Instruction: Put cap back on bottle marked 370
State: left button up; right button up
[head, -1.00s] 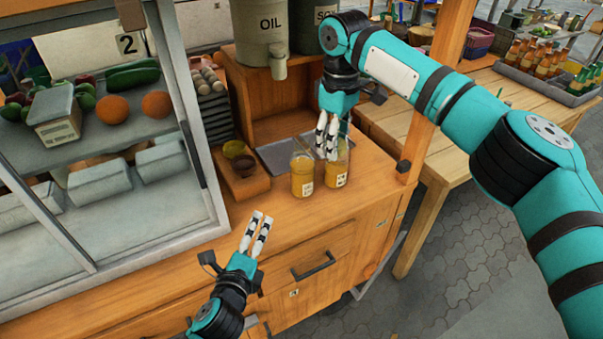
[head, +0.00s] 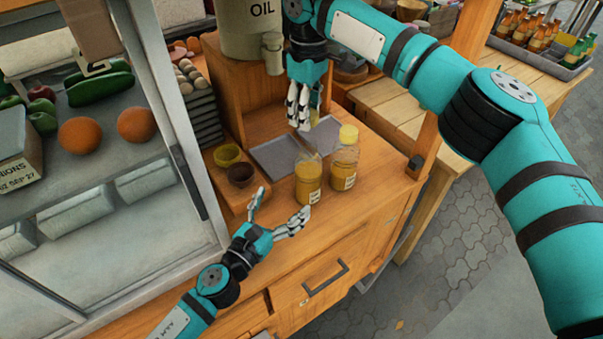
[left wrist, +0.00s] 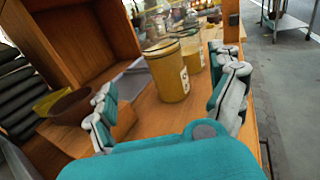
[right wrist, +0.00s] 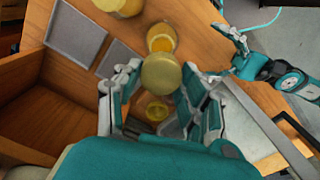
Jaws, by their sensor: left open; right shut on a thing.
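Two clear bottles of yellow liquid stand upright side by side on the wooden counter. The left bottle (head: 308,186) has no cap on its neck; the right bottle (head: 344,170) wears a yellow cap (head: 349,134). The labels are too small to read. My right gripper (head: 303,125) is above and behind the left bottle. It is shut on a yellow cap, seen between its fingers in the right wrist view (right wrist: 161,75). My left gripper (head: 274,212) is open and empty, in front of the left bottle; the left wrist view shows the bottle (left wrist: 168,76) between and beyond its fingers.
Shallow metal trays (head: 275,157) lie behind the bottles. A yellow bowl (head: 228,155) and a brown bowl (head: 241,174) sit left of them. A grey OIL container (head: 250,30) stands on the shelf. A glass display case (head: 110,160) is on the left.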

aim_at(308, 171)
jog(key=shift+s+d+r, duration=0.2)
jog(key=shift+s+d, duration=0.1)
jog(key=shift+w+a+f, duration=0.1)
pick_arm(q)
jog(key=x, duration=1.2)
jog(key=shift+s, duration=0.1)
jog(key=c, duration=1.8)
pick_arm(e)
jog(key=shift+f, duration=2.5)
